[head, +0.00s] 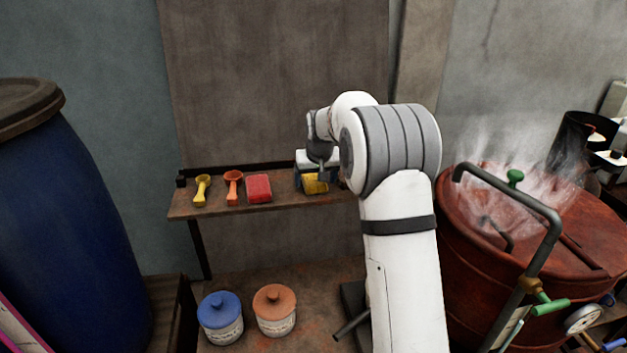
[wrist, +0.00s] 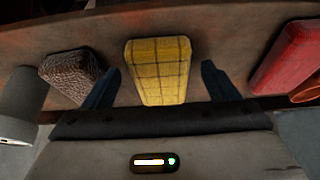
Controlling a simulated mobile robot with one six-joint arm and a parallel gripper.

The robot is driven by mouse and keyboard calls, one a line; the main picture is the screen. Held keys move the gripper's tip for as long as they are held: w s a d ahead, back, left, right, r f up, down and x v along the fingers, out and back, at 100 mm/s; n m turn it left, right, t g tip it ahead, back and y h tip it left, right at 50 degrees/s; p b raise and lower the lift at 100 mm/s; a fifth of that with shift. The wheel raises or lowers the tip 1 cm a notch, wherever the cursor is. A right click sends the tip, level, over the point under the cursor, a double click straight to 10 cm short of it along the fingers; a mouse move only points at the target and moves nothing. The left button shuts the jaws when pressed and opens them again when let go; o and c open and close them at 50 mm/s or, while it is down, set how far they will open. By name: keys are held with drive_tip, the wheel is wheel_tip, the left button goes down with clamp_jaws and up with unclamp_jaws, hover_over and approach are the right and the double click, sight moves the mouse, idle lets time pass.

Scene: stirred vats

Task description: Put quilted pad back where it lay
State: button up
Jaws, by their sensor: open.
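The quilted pad, a yellow block with a dark grid of lines (wrist: 158,72), appears to rest on the wooden shelf (wrist: 225,30) in the wrist view. In the head view it shows as a small yellow patch (head: 315,184), partly hidden by my gripper (head: 318,172). My gripper is open, with one dark blue finger on each side of the pad in the wrist view (wrist: 160,69). Gaps show between the pad and both fingers, so it is not clamped.
A brown textured pad (wrist: 72,66) lies left of the fingers, beside a grey cylinder (wrist: 20,108). A red block (head: 258,188), orange scoop (head: 234,184) and yellow scoop (head: 202,190) share the shelf. A steaming red vat (head: 470,215) stands right; blue (head: 220,315) and orange (head: 274,310) jars stand below.

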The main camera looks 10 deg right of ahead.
drive_tip(key=b+v, duration=0.3)
drive_tip(key=v, duration=0.8)
drive_tip(key=s+r, duration=0.1)
drive_tip(key=s, duration=1.7)
drive_tip(key=s+f, duration=0.4)
drive_tip(key=s, duration=0.6)
drive_tip(key=s+f+g, duration=0.1)
drive_tip(key=s+f, duration=0.4)
drive_tip(key=s, duration=0.6)
drive_tip(key=shift+a, duration=0.4)
drive_tip(key=shift+f, duration=0.2)
drive_tip(key=shift+f+b, duration=0.85)
drive_tip(key=shift+f, duration=0.1)
